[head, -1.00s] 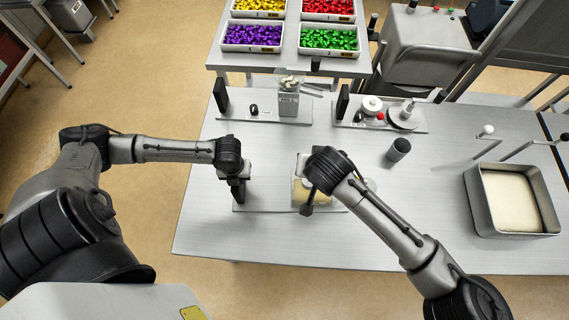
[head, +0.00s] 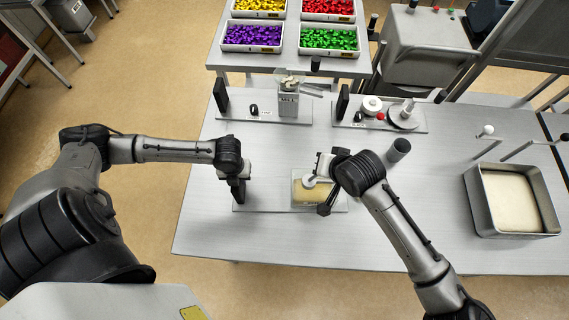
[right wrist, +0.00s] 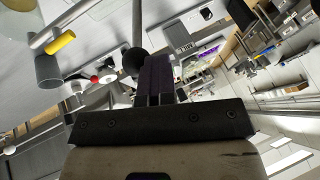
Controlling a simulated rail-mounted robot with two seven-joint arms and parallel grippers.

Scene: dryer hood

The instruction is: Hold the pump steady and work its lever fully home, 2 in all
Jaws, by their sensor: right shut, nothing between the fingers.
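The pump (head: 305,193) has a clear tank with pale yellow contents and stands on a grey base plate (head: 275,207) near the table's front edge. My left gripper (head: 239,188) is at the left end of this plate; whether it grips anything is hidden. My right gripper (head: 323,167) is above the pump's right side, its tips partly hidden by the wrist. In the right wrist view its dark fingers (right wrist: 158,76) are together and empty. A black ball knob on a rod (right wrist: 134,62) appears just beside them; contact is unclear.
A dark grey cup (head: 398,151) stands right of my right wrist. Two stations (head: 265,116) (head: 408,126) stand farther back, and a metal tray (head: 550,205) is at the right. Four coloured bins (head: 253,38) are on the back table. The front right tabletop is clear.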

